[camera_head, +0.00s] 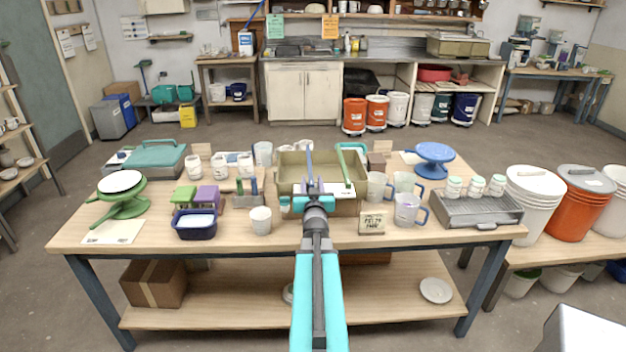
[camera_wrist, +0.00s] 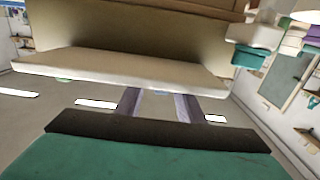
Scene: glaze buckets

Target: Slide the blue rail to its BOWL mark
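A narrow blue bar (camera_head: 309,162), which I take to be the blue rail, stands out over the olive bin (camera_head: 358,207) in the middle of the table. My gripper (camera_head: 315,187) is at the bin's front side, close to the bar's near end. In the wrist view, the two grey fingers of my gripper (camera_wrist: 158,102) stand apart with a gap between them. Their tips are hidden behind a pale slab (camera_wrist: 120,68), perhaps the bin's rim. I cannot tell whether they touch the bar. No BOWL mark is readable.
Mugs (camera_head: 409,208) and a small lettered sign (camera_head: 372,223) stand right of the bin. A white cup (camera_head: 260,220) and a dark blue tub (camera_head: 195,226) stand left. A grey slatted rack (camera_head: 478,211) is farther right. Bare table shows along the front edge.

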